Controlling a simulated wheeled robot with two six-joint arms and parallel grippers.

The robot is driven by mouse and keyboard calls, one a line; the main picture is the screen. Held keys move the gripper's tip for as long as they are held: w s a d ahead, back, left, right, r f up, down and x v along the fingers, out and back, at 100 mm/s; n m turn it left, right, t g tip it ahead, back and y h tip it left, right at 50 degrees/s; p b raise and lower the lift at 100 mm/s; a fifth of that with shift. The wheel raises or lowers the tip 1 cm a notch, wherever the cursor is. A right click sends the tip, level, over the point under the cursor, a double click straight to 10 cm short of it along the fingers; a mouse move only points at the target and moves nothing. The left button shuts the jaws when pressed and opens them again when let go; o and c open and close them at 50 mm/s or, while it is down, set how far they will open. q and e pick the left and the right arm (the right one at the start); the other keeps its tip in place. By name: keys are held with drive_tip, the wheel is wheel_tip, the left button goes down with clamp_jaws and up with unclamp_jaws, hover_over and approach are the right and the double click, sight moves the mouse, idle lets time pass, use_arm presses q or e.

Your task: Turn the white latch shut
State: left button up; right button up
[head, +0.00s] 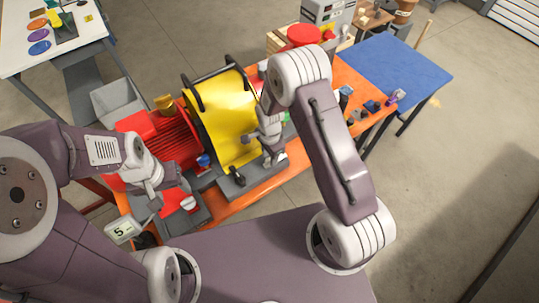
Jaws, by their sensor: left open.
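A small white piece (188,203), which looks like the white latch, sits on a dark grey box at the front left of the skid. It is too small to tell how far it is turned. My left gripper (156,203) is open, just left of this piece and apart from it, pointing down. My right gripper (269,158) hangs at the front right of the yellow guard (228,112). Its fingertips are small and dark, and I cannot tell whether they are open or shut.
A red finned motor (165,140) stands behind my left gripper. A black knob (237,176) is on the skid's front edge between my grippers. A small display (122,230) is at the front left. A blue-topped table (395,72) stands at the right.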

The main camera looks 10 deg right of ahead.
drive_tip(key=shift+d+f, duration=0.25)
drive_tip(key=shift+d, duration=0.1)
drive_tip(key=shift+a, duration=0.35)
clamp_jaws()
drive_tip(key=shift+w+r, duration=0.1)
idle(0.7)
